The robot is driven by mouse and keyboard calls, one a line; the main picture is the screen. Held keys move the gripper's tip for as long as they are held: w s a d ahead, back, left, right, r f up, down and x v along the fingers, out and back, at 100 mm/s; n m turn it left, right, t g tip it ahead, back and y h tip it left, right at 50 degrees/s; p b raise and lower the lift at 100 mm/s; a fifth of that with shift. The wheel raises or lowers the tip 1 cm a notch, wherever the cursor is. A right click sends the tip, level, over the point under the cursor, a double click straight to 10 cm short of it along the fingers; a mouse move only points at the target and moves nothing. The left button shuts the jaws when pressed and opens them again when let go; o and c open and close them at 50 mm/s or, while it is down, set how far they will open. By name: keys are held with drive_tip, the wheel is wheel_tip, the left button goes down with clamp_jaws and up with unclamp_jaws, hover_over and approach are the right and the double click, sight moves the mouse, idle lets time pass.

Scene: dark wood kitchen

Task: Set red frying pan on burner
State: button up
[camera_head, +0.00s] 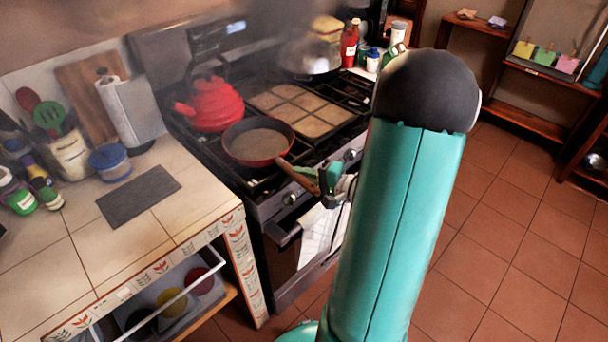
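The red frying pan (257,141) is at the front of the stove (291,180), over or on the front left burner area. It looks level, with its brown handle (298,176) pointing toward the front right. I cannot tell whether its base touches the grate. My gripper (328,182) is at the handle's end, in front of the stove edge. Its fingers look to be around the handle, but my teal arm partly hides the gripper, and its grip is too small to make out clearly.
A red kettle (212,103) stands behind the pan on the left. A tiled griddle (302,106) lies to its right, and a steaming silver pot (311,60) stands at the back. The counter holds a dark mat (139,195). Tiled floor is clear at right.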

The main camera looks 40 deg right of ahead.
drive_tip(key=o, duration=0.4)
drive_tip(key=shift+o, duration=0.2)
drive_tip(key=shift+r, duration=0.1)
drive_tip(key=v, duration=1.2)
